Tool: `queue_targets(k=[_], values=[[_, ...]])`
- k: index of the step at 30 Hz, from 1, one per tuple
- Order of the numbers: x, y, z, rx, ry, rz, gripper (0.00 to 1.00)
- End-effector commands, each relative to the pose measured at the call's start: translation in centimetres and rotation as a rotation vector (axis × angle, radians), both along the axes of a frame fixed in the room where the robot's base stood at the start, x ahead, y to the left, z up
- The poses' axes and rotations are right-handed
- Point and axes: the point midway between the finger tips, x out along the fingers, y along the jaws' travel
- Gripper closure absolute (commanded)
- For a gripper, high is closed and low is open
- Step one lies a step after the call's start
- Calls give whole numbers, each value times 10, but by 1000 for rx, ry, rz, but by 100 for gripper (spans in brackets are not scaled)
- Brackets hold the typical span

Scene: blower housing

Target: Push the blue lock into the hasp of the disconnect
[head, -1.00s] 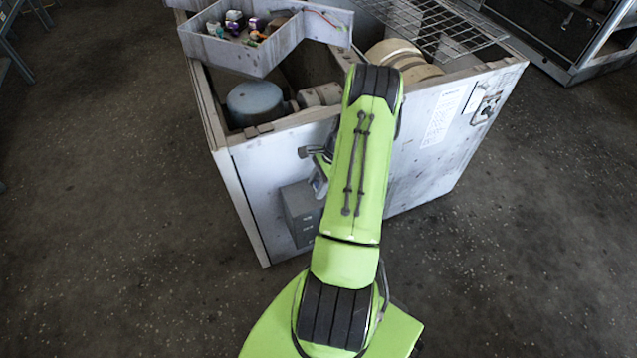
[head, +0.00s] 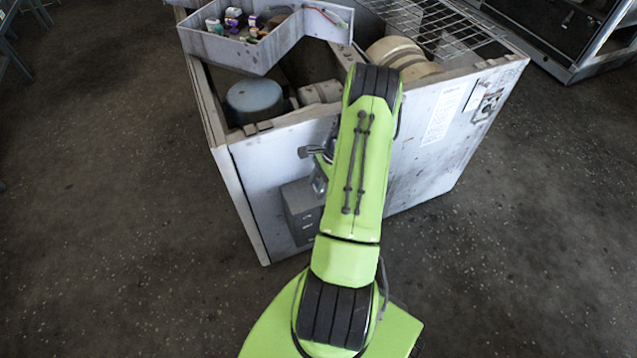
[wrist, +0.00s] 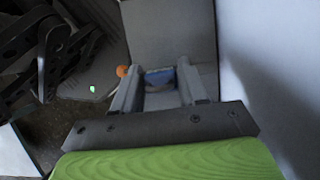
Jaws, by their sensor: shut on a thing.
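The grey disconnect box (head: 301,208) is mounted low on the near panel of the blower housing, partly behind my green arm. In the wrist view a grey box face (wrist: 170,30), which looks like the disconnect, lies straight ahead of my fingers. My gripper (wrist: 157,88) is shut on the blue lock (wrist: 160,76), which shows as a small blue piece between the fingertips. A small orange part (wrist: 122,71) shows just left of the left fingertip. The hasp cannot be made out, and I cannot tell whether the lock touches it. The head view hides the fingertips and lock.
The blower housing (head: 262,180) stands in front of me with its top open. A tray (head: 290,42) with small items sits across its back left corner. A wire rack (head: 440,30) lies over the back right. The floor around is clear.

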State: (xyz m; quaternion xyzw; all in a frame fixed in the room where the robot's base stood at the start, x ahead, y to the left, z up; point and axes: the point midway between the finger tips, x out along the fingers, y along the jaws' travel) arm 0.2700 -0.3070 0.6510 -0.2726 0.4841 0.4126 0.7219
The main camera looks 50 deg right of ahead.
Motion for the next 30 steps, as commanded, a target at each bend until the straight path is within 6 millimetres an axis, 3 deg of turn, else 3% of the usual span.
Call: queue_targets(k=[19, 20, 25, 30], values=[[0, 0, -14, 0, 0, 0, 77], [0, 0, -14, 0, 0, 0, 56], [0, 0, -13, 0, 0, 0, 30], [0, 0, -13, 0, 0, 0, 28]])
